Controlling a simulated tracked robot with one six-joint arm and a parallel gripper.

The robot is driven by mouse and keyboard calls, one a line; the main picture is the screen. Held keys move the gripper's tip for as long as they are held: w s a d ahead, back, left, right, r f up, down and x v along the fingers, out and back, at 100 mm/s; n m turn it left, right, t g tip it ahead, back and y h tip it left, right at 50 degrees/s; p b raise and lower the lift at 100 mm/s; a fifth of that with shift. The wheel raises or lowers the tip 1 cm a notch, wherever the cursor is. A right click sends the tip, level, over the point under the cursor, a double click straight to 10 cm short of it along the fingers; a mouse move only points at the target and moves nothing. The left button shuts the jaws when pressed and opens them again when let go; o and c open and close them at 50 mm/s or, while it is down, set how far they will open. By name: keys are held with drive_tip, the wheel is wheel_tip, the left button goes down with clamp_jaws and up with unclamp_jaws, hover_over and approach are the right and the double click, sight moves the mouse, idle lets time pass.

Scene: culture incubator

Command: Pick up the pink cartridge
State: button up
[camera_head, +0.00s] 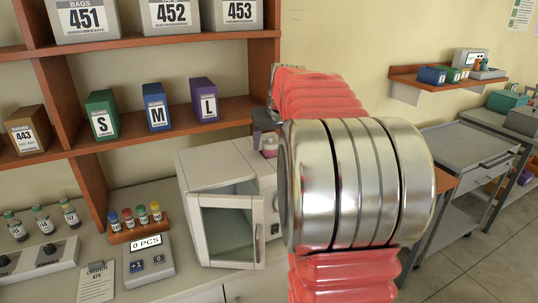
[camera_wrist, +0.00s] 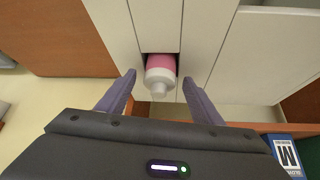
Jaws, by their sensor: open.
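The pink cartridge (camera_wrist: 160,63) has a white cap and sits in a dark slot in the top of the white incubator. In the wrist view it lies between the two purple fingers of my gripper (camera_wrist: 159,79). The fingers are open, with a gap on each side of the cartridge. In the head view a small part of the cartridge (camera_head: 269,143) shows beside my arm, just below my gripper, which is mostly hidden. The incubator (camera_head: 205,168) stands on the counter with its glass door ajar.
A wooden shelf (camera_head: 180,133) with S, M and L boxes stands behind and left of the incubator. A rack of small capped vials (camera_head: 138,231) and a counter display (camera_head: 148,262) stand left of the door. My arm covers much of the middle in the head view.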

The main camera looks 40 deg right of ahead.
drive_tip(key=shift+c, duration=0.5)
drive_tip(key=c, duration=1.1)
